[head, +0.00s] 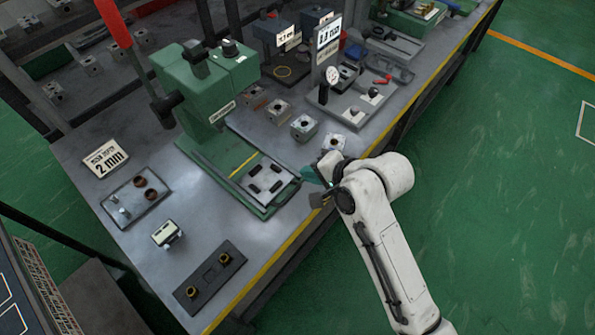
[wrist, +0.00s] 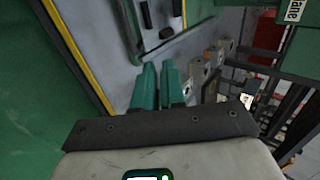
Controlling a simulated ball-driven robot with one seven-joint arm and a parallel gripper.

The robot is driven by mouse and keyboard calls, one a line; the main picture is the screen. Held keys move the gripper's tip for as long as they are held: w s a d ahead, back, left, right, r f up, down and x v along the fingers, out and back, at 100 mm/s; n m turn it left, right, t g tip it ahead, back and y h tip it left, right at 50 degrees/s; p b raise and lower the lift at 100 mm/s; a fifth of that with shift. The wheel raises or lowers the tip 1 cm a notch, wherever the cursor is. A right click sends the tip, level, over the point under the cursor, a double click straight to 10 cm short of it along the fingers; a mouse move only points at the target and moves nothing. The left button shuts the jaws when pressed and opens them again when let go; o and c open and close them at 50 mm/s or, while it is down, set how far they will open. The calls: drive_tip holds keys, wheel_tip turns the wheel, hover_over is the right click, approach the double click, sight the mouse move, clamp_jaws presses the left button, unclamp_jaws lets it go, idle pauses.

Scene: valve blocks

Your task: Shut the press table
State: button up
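The green press (head: 215,85) stands on the bench with its lever with the red grip raised at the upper left. Its press table (head: 283,193), a light grey plate with several dark slots, sits on the green base (head: 225,175) at the bench-front end, out from under the press head. In the wrist view the plate (wrist: 181,35) shows at the top, partly cut off by the frame. My gripper (head: 312,174) is just right of the plate, near the bench's front edge. Its teal fingers (wrist: 159,85) lie side by side with nothing visible between them; I cannot tell whether they touch the plate.
Metal blocks (head: 304,127) stand right of the press. A "2 mm" sign (head: 105,158), a tray with brown rings (head: 136,200), a small white-topped block (head: 165,233) and a dark plate (head: 209,277) lie to the left. The yellow-striped bench edge (head: 275,256) borders open green floor.

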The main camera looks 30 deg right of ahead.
sight(281, 171)
drive_tip(key=shift+w, duration=0.25)
clamp_jaws()
drive_tip(key=x, duration=0.9)
drive_tip(key=shift+w+f, duration=0.1)
drive_tip(key=shift+f, duration=0.2)
drive_tip(key=shift+w+a, duration=0.1)
drive_tip(key=w+a+b, duration=0.1)
drive_tip(key=w, duration=0.4)
drive_tip(key=w+a+b, duration=0.2)
drive_tip(key=w, duration=0.3)
drive_tip(key=w+a+b, duration=0.1)
drive_tip(key=w+a, duration=0.1)
drive_tip(key=w, duration=0.3)
drive_tip(key=shift+w, duration=0.15)
drive_tip(key=shift+r, duration=0.1)
